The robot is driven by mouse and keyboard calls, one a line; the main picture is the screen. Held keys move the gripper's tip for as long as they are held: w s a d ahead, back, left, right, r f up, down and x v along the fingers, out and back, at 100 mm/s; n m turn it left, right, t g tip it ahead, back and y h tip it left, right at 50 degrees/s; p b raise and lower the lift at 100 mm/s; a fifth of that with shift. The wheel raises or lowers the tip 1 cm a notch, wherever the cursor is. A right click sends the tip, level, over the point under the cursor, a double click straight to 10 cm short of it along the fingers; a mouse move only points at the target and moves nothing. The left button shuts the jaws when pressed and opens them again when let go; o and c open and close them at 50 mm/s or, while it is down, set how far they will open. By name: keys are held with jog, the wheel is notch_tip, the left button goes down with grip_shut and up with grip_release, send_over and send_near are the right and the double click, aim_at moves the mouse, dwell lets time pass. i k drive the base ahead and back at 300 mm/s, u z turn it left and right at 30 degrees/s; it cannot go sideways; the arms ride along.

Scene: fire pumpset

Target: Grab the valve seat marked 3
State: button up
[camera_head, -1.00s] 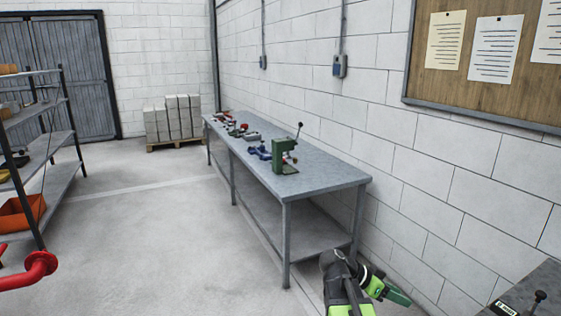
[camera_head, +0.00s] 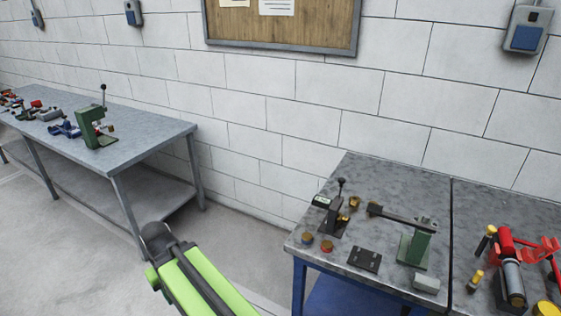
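No marking "3" can be read on any part in this view, so I cannot tell which piece is the valve seat marked 3. Small round brass-coloured parts stand on the right workbench (camera_head: 385,205). Two are near its front left corner, one with a bluish top (camera_head: 307,238) and one with a reddish top (camera_head: 327,246). Another brass piece (camera_head: 354,203) is beside a small black lever fixture (camera_head: 329,215). My green and black arm shows at the bottom, left of this bench and apart from it. My gripper's fingers are not visible.
A green stand with a long dark handle (camera_head: 415,250), a black plate (camera_head: 365,259) and a grey block (camera_head: 426,283) share the right bench. Another bench (camera_head: 120,140) stands left. Bare floor lies between the benches.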

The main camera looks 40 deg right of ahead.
aim_at(341, 219)
jog(key=u, duration=0.1)
jog(key=k, duration=0.5)
jog(key=z, duration=1)
jog(key=k, duration=0.45)
jog(key=z, duration=0.55)
jog(key=i, duration=0.5)
jog(key=u, duration=0.05)
